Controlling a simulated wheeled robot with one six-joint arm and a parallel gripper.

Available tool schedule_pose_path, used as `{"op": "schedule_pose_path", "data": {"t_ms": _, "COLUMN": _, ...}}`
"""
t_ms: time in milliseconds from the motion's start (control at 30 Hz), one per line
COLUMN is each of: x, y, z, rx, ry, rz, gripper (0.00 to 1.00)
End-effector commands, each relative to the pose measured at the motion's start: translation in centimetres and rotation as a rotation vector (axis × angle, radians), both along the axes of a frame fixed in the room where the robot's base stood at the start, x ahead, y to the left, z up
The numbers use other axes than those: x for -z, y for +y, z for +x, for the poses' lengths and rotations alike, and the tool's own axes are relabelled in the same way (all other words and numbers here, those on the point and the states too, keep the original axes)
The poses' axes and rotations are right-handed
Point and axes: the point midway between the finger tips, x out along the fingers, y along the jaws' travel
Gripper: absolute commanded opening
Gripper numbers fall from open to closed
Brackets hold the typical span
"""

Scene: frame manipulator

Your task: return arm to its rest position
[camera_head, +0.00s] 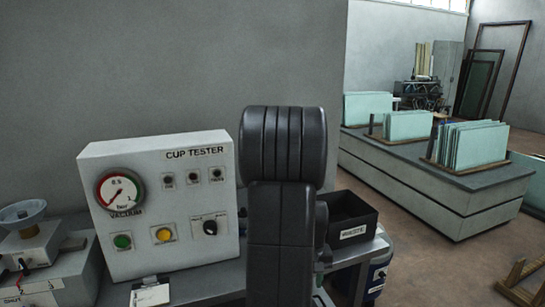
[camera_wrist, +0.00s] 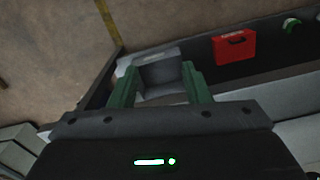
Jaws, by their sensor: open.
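My gripper (camera_wrist: 160,82) shows in the wrist view, with its two green fingers apart and nothing held between them. A grey open box (camera_wrist: 160,72) appears beyond the fingertips, apart from them as far as I can tell. In the head view my dark arm stands upright in the middle of the picture, and my gripper is not visible there. The arm hides part of the bench and the wall behind it.
A cup tester (camera_head: 160,205) with a gauge and buttons stands on the bench left of my arm. A black bin (camera_head: 349,222) is to its right. Glass panes (camera_head: 470,146) stand on a grey counter (camera_head: 450,190). A red case (camera_wrist: 234,46) shows in the wrist view.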

Motion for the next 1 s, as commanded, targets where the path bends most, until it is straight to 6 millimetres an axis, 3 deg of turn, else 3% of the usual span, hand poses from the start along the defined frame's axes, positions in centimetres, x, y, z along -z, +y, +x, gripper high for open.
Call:
{"op": "schedule_pose_path", "data": {"t_ms": 400, "x": 4.4, "y": 1.8, "z": 1.8, "rx": 0.027, "ry": 0.001, "rz": -0.001, "gripper": 0.44}}
{"op": "schedule_pose_path", "data": {"t_ms": 1000, "x": 5.1, "y": 2.0, "z": 1.9, "rx": 0.031, "ry": 0.003, "rz": -0.001, "gripper": 0.44}}
